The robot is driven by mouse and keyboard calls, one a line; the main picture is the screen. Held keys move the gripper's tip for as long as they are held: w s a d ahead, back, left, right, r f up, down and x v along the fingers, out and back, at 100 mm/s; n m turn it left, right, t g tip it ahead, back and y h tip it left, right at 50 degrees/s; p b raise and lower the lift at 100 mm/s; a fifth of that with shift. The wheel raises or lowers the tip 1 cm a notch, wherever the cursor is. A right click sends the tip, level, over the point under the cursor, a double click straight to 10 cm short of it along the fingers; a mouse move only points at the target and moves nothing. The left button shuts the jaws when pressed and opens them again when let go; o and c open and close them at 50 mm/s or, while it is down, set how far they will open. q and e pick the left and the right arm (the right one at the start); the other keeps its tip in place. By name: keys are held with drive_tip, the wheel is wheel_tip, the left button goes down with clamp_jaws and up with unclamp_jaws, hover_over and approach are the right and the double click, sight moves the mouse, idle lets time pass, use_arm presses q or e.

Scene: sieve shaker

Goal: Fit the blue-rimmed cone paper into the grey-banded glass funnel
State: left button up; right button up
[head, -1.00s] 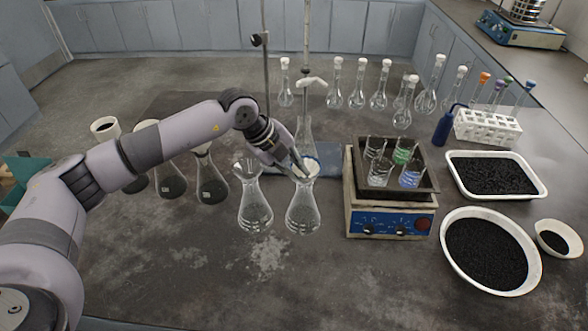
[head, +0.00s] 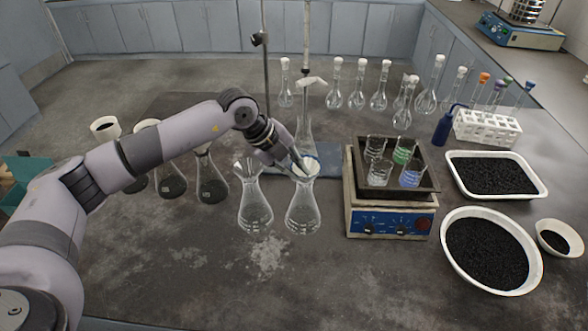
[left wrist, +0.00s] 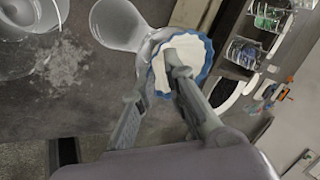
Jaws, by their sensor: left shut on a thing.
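The blue-rimmed cone paper (head: 311,164) is white and sits at the mouth of the right-hand front flask. In the left wrist view its wavy blue edge (left wrist: 206,58) is plain. My left gripper (head: 300,168) is shut on the paper's wall, with the fingertips (left wrist: 163,70) at its rim. A glass funnel (head: 300,178) shows faintly under and around the paper on this flask. I cannot make out its band or how deep the paper sits. A second funnel (head: 246,166) stands in the flask to the left. My right gripper is not in view.
The hotplate (head: 390,222) with a tray of small beakers stands close on the right. Stoppered flasks (head: 336,90) and a clamp stand (head: 266,75) are behind. Dark-filled flasks (head: 212,187) stand left, under my arm. The front table is clear.

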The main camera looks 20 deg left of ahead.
use_arm(q)
drive_tip(key=f, duration=0.2)
drive_tip(key=s, duration=0.1)
drive_tip(key=shift+a+f+g, duration=0.3)
drive_tip(key=shift+f, duration=0.1)
drive_tip(key=o, duration=0.6)
drive_tip(key=shift+o, duration=0.9)
drive_tip(key=shift+w+f, duration=0.1)
drive_tip(key=shift+w, duration=0.3)
drive_tip(key=shift+w+a+f, duration=0.1)
